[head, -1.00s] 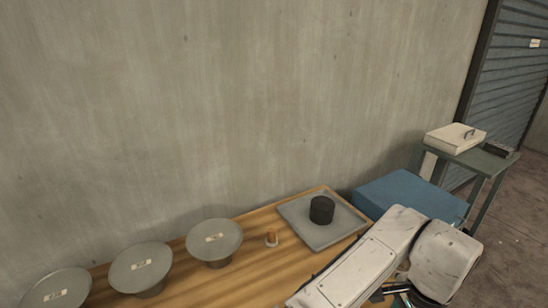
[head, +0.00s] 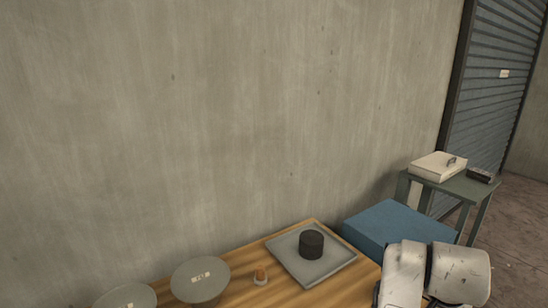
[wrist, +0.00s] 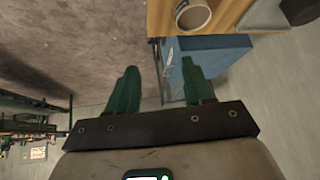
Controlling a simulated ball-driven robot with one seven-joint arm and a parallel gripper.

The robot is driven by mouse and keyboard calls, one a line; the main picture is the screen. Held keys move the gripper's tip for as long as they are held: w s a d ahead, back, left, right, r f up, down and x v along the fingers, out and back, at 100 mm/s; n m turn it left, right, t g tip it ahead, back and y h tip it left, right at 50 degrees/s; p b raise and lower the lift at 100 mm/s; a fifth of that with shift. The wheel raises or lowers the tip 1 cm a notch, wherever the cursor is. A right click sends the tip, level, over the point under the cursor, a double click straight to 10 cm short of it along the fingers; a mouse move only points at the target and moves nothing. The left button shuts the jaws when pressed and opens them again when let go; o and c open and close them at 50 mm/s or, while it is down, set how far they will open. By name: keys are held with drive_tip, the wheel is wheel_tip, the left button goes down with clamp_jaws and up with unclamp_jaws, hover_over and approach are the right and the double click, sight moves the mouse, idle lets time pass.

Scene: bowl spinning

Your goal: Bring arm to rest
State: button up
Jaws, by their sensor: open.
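My gripper (wrist: 158,90) shows in the wrist view with its two green fingers spread apart and nothing between them. Beyond the fingers lie bare floor and the side of a blue block. In the head view my white arm is folded at the lower right, beside the right end of the wooden table (head: 262,296); the gripper itself is out of sight there. A grey tray (head: 325,275) on the table holds a dark cylinder (head: 312,244). Two grey discs on stands, a nearer one (head: 126,297) and a farther one (head: 200,277), stand to the left.
A blue block (head: 385,228) is past the table's right end. A green side table (head: 460,187) holds a white case (head: 437,167). Open floor (head: 520,230) lies at right.

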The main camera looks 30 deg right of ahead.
drive_tip(key=s+a+f+n+y, duration=0.2)
drive_tip(key=s+a+f+n, duration=0.1)
drive_tip(key=a+f, duration=0.4)
drive_tip(key=s+a+f+n+g+y, duration=0.1)
drive_tip(key=s+a+f+n+y, duration=0.1)
drive_tip(key=s+a+f+n, duration=0.2)
drive_tip(key=s+a+f+n+y, duration=0.2)
drive_tip(key=s+a+f+n, duration=0.1)
drive_tip(key=a+f+n, duration=0.4)
drive_tip(key=a+f, duration=0.3)
drive_tip(key=a, duration=0.1)
drive_tip(key=shift+s+a+g, duration=0.2)
drive_tip(key=shift+s+g, duration=0.1)
drive_tip(key=shift+s, duration=0.1)
